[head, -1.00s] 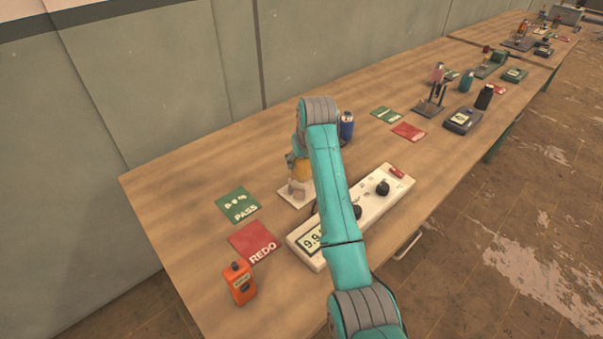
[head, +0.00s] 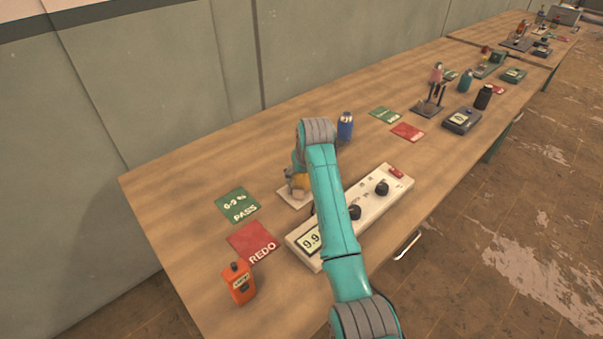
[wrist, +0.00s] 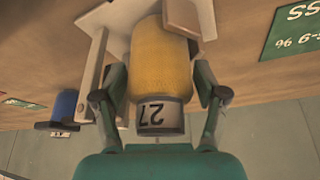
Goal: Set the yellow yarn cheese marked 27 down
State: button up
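The yellow yarn cheese marked 27 (wrist: 160,65) is between the fingers of my gripper (wrist: 161,90) in the wrist view, its white label end towards the camera. The fingers appear closed on its sides. In the head view the cheese (head: 300,181) is a small yellow patch, partly hidden by my arm, low over the pale test stand (head: 290,199). In the wrist view, pale parts of the stand (wrist: 95,62) lie beside and beyond the cheese. I cannot tell whether the cheese touches the stand.
A green PASS card (head: 237,205) and a red REDO card (head: 252,241) lie left of the stand. A long white meter (head: 375,203) reading 9.9 lies to the right, partly behind my arm. An orange handheld device (head: 238,282) and a blue bottle (head: 345,125) stand nearby.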

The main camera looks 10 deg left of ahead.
jog(key=shift+r, duration=0.1)
jog(key=v, duration=1.2)
